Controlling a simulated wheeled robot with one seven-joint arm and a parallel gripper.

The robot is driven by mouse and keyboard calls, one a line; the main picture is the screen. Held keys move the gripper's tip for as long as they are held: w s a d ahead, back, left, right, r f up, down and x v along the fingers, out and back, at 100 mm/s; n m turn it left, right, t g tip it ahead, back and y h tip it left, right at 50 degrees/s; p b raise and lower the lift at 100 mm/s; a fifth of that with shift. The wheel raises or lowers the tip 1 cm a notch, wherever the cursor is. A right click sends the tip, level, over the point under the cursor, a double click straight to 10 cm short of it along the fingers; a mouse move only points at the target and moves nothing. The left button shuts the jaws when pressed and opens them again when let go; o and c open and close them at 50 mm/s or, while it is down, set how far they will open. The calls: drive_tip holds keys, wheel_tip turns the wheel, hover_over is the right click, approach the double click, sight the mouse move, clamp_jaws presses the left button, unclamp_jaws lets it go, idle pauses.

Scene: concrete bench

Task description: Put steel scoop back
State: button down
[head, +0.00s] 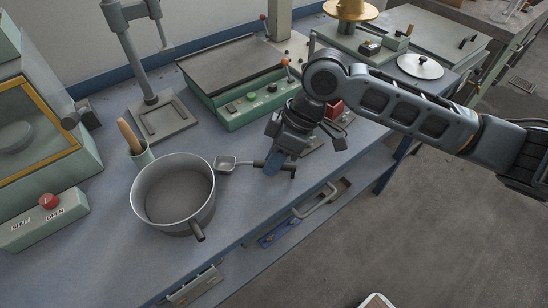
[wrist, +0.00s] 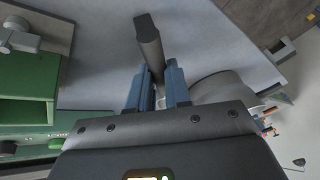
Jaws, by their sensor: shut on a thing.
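The steel scoop (head: 226,162) has a small square metal bowl pointing left and a dark handle. My gripper (head: 277,165) is shut on that handle, on the near side of the bench. The bowl sits just right of the pot's rim; I cannot tell how high the scoop is above the bench. In the wrist view the dark handle (wrist: 150,45) stands between the blue fingers of my gripper (wrist: 159,85), and the bowl is mostly hidden behind the gripper body.
A large grey pot (head: 150,209) stands left of the scoop. Behind it is a small green holder (head: 142,156) with a wooden handle (head: 130,136) in it. A green control box (head: 258,112) lies behind my gripper. The bench's front edge is close by.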

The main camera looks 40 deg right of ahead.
drive_tip(key=shift+f, duration=0.1)
drive_tip(key=shift+f, duration=0.1)
drive_tip(key=c, duration=1.1)
unclamp_jaws()
drive_tip(key=shift+o, duration=0.2)
drive_tip(key=v, duration=1.2)
drive_tip(key=shift+b, duration=0.3)
